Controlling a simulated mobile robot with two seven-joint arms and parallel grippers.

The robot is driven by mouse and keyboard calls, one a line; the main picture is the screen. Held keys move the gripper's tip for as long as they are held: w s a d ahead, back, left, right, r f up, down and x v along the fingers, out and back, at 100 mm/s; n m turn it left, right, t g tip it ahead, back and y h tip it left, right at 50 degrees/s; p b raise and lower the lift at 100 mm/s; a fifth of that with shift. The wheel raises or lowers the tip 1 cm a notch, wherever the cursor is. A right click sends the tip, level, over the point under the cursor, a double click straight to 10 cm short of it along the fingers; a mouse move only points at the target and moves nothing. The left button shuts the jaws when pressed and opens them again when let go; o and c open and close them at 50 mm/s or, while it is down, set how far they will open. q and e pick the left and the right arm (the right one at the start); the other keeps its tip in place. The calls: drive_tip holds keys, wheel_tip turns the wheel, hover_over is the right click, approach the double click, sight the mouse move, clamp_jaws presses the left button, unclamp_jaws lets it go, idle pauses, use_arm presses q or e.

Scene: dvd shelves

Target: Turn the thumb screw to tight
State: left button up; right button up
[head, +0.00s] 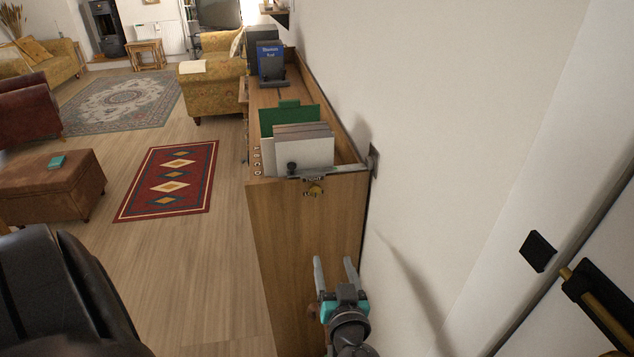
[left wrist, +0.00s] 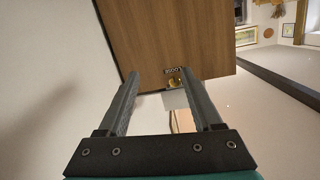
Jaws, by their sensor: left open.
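The thumb screw (head: 315,188) is a small brass-coloured knob on the upper end panel of the wooden cabinet (head: 300,225). Dark lettering shows above and below it, too small to read in the head view. In the left wrist view the screw (left wrist: 174,84) shows between the fingertips, farther off, beside an upside-down label that looks like LOOSE. The screw's exact turn cannot be told. My left gripper (head: 335,264) is open and empty, in front of the end panel and below the screw in the head view. It also shows in the left wrist view (left wrist: 162,78).
On the cabinet top, pale flat cases (head: 305,150) and a green panel (head: 288,117) stand behind a metal bracket (head: 330,173) with a dark knob. The white wall (head: 450,110) runs close along the right. A dark handle (head: 600,300) is at lower right.

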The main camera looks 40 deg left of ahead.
sight(316, 192)
use_arm(q)
wheel_tip(316, 192, up, 7)
drive_tip(key=a+n+y, duration=0.1)
drive_tip(key=n+y, duration=0.1)
drive_tip(key=shift+t, duration=0.3)
drive_tip(key=p+x, duration=0.2)
drive_tip(key=x, duration=1.1)
drive_tip(key=shift+a+f+p, duration=0.1)
drive_tip(key=shift+f+p, duration=0.1)
drive_tip(key=shift+p, duration=0.15)
drive_tip(key=shift+x, duration=0.9)
use_arm(e)
drive_tip(key=shift+s+r, duration=0.1)
drive_tip(key=shift+r, duration=1.6)
use_arm(q)
drive_tip(key=shift+c, duration=0.4)
clamp_jaws()
